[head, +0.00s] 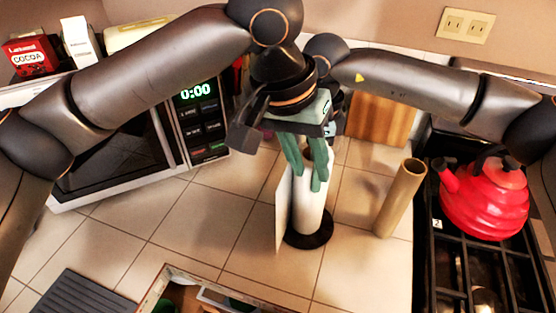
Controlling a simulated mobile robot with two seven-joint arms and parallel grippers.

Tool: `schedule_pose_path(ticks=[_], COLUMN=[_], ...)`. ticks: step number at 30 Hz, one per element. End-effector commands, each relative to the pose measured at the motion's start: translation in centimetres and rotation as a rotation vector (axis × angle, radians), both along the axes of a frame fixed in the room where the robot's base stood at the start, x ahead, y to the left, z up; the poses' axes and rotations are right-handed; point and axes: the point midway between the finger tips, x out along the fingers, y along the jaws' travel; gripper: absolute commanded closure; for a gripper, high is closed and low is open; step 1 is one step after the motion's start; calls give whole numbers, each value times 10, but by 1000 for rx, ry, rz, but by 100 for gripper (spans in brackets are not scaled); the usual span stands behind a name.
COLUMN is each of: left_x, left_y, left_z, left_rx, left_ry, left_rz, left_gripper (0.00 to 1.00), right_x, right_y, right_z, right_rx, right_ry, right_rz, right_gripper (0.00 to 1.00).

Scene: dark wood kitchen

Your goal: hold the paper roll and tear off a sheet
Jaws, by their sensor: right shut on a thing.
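The white paper roll (309,205) stands upright on a round black base (309,239) on the counter, in the middle of the head view. A loose white sheet (282,212) hangs along its left side. My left gripper (305,178) is at the top of the roll, with green fingers pointing down. Its fingers overlap the other gripper's, so its opening is unclear. My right gripper (322,150) is close behind it, mostly hidden, and shut on the paper roll near its top. The exact contact is hidden.
A tall brown tube (400,198) leans slightly, right of the roll. A red kettle (486,197) sits on the black stove at right. A microwave (203,115) is behind left, and a wooden board (380,122) stands at the back. An open drawer (215,292) is in front. The counter left of the roll is clear.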

Motion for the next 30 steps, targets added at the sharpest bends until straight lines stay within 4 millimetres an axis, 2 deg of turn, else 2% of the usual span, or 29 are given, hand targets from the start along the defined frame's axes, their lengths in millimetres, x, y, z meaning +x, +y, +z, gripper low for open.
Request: schedule_pose_path(ticks=[3,9,14,24,30], left_x=[12,22,23,27,29], left_y=[22,41,42,40,39], left_z=[-11,-19,-28,-66,-82], left_rx=[117,203,211,208,208], left_ry=[-16,-27,-26,-25,-26], left_rz=[81,148,153,151,150], left_gripper=[65,65,65,65,65], right_x=[0,0,0,0,0], right_y=[0,0,0,0,0], right_z=[0,0,0,0,0], right_rx=[0,0,0,0,0], right_ry=[0,0,0,0,0], right_rz=[0,0,0,0,0], right_gripper=[69,69,69,69,69])
